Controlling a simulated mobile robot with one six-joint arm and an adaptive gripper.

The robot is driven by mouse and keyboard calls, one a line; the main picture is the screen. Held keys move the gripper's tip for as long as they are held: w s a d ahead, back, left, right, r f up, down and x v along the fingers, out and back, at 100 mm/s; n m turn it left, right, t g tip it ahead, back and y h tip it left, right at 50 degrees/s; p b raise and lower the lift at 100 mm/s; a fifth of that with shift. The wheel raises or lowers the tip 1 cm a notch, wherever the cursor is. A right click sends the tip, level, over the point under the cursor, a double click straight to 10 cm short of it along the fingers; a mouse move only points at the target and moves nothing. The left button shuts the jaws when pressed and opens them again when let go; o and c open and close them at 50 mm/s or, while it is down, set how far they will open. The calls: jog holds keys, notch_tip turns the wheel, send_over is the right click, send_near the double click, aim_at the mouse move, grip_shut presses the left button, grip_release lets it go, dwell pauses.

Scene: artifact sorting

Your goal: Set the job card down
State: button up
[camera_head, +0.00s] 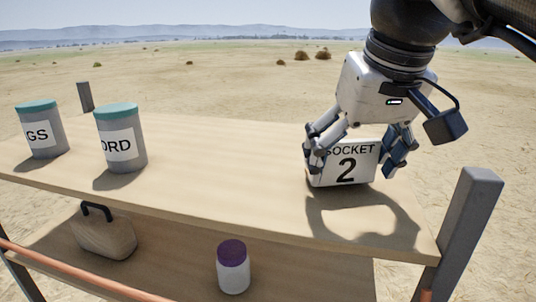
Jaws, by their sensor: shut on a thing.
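The job card (348,176) is a white block-like card with the black print "SOCKET 2". It is at the right end of the wooden table top (230,165), upright, with its printed face toward the camera. My gripper (352,154) comes down from above and is shut on the card, with fingers at its left and right sides. The card's lower edge is at or just above the wood; I cannot tell whether it touches. The gripper's shadow falls on the wood in front of it.
Two grey canisters with teal lids, one reading "GS" (42,134) and one "ORD" (118,146), stand at the left. A lower shelf holds a tan case (103,234) and a purple-lidded jar (233,270). A grey post (468,228) rises at the right corner. The table's middle is clear.

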jog(key=shift+f+b, duration=0.45)
jog(key=shift+f, duration=0.15)
jog(key=o, duration=1)
jog(key=shift+r, duration=0.1)
